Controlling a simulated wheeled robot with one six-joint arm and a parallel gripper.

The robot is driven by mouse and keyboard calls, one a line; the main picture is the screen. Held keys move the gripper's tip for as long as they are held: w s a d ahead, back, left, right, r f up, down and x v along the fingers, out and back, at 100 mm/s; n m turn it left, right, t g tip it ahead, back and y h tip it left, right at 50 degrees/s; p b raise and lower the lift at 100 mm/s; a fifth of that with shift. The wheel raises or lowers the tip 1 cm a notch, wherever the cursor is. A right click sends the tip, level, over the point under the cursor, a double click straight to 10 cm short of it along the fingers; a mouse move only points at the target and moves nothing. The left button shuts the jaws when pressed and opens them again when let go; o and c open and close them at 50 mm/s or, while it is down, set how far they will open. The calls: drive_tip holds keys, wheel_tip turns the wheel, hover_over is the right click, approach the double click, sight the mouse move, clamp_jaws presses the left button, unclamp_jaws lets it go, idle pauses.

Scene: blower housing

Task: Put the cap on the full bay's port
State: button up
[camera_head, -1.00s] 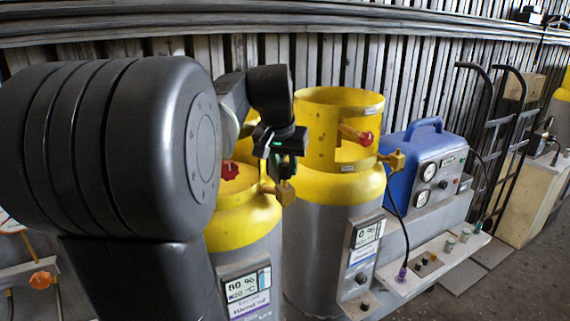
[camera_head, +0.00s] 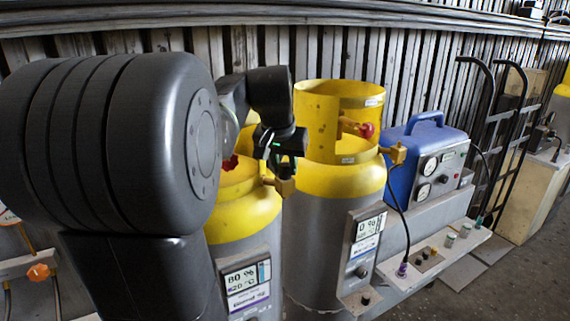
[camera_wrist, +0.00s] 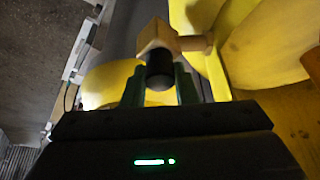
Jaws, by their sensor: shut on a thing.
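The cylinder with the 80 % display (camera_head: 246,281) stands at the left in the head view, with a yellow top and a red valve knob (camera_head: 229,163). Its brass port (camera_head: 285,187) sticks out at the right, and the wrist view shows it as a tan block (camera_wrist: 157,38). My gripper (camera_head: 284,168) is over this port. In the wrist view its green fingers (camera_wrist: 160,88) are shut on a black cap (camera_wrist: 160,68). The cap meets the port's end in the picture; how far it is seated cannot be told.
A second cylinder (camera_head: 330,225) with a 0 % display (camera_head: 368,232) stands close on the right, its brass port (camera_head: 395,153) joined to a black hose. Beyond are a blue machine (camera_head: 424,160) and a low shelf (camera_head: 415,275) with small fittings. A hand truck (camera_head: 505,130) stands at the far right.

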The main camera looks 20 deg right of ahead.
drive_tip(key=o, duration=1)
drive_tip(key=v, duration=1.4)
drive_tip(key=shift+d, duration=0.1)
drive_tip(key=shift+f, duration=0.15)
drive_tip(key=x, duration=1.3)
drive_tip(key=shift+w+d+f, duration=0.1)
drive_tip(key=shift+w+f, duration=0.05)
drive_tip(key=shift+f, duration=0.15)
drive_tip(key=shift+r, duration=0.15)
